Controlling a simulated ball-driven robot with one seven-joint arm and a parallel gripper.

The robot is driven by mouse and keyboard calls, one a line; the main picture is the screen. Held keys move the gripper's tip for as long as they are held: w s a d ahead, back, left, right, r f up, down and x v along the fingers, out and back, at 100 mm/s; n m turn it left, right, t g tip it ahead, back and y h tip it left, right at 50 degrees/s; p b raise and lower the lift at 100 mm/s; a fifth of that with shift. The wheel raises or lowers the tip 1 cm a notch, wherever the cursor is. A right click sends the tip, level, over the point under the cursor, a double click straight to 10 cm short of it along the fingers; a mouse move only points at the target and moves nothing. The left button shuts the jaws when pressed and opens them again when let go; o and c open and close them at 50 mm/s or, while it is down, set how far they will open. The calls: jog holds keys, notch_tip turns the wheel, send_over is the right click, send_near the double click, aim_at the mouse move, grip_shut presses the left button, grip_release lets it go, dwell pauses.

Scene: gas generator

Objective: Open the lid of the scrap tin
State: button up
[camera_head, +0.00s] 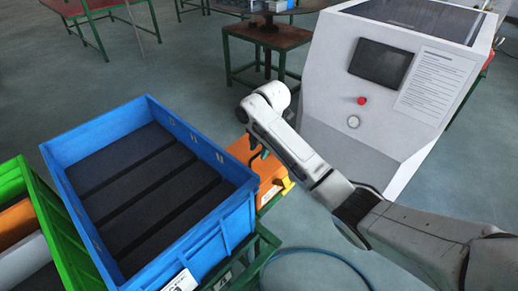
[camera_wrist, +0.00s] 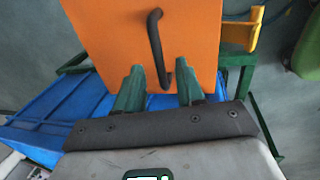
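The scrap tin is taken to be the orange box (camera_head: 268,176), beside the blue crate's right side in the head view and partly hidden by my arm. In the wrist view its flat orange lid (camera_wrist: 110,35) fills the upper middle and looks shut. A black bar handle (camera_wrist: 155,40) runs down the lid. My gripper (camera_wrist: 159,68) has two green fingers apart, with the lower end of the handle in the gap between them. Whether a finger touches the handle I cannot tell. In the head view the gripper is mostly hidden near the tin.
A blue crate (camera_head: 222,240) stands left of the tin, with a green crate (camera_head: 68,235) further left. A yellow bracket (camera_wrist: 242,32) sticks out beside the tin. A white machine (camera_head: 330,85) stands at the right. A blue hose (camera_head: 325,252) lies on the floor.

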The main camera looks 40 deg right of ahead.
jog(key=shift+f, duration=0.35)
jog(key=shift+c, duration=0.2)
grip_shut()
